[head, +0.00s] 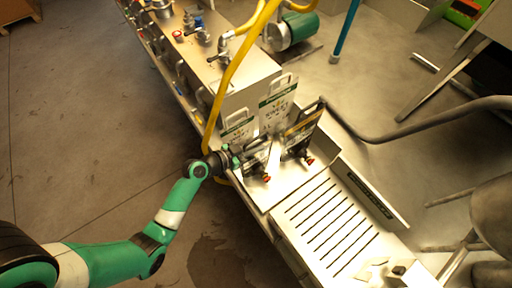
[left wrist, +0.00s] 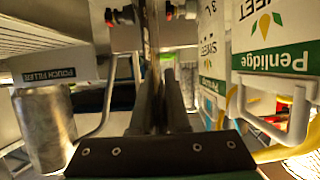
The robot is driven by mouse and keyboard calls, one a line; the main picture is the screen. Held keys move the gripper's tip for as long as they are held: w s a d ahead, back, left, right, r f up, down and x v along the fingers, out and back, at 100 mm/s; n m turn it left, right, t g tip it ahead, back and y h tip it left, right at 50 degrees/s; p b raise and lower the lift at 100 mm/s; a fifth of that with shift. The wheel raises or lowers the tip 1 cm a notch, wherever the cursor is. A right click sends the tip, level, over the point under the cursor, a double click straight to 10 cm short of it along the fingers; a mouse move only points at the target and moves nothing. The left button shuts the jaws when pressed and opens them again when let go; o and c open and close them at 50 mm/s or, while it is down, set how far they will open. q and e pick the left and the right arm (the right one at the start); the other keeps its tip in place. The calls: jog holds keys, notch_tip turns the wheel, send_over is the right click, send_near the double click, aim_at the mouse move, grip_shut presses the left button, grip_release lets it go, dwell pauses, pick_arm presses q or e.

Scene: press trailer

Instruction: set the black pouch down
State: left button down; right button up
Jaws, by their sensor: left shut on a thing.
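My left gripper (head: 236,156) reaches in from the left and is shut on the black pouch (head: 257,158). The pouch stands about upright over the steel top, its face pale with glare and its red-capped spout (head: 266,178) low at the front. I cannot tell whether its bottom touches the steel. In the left wrist view, the fingers (left wrist: 168,100) close on the pouch, which shows edge-on as a thin strip (left wrist: 151,40). My right gripper is in neither view.
A second dark pouch (head: 300,134) with a red cap stands just right. White Penlidge pouches or boards with handles (head: 277,104) stand behind. A slotted steel drain (head: 328,222) lies in front, clear. A yellow hose (head: 226,78) arches close behind the gripper. A grey pipe (head: 400,128) runs right.

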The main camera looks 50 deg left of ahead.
pick_arm(q)
jog(key=c, duration=1.4)
grip_release()
jog(key=shift+f, duration=0.15)
jog(key=o, duration=0.5)
jog(key=shift+r, duration=0.3)
jog(key=p+v, duration=0.5)
jog(key=v, duration=0.7)
jog(key=shift+f, duration=0.1)
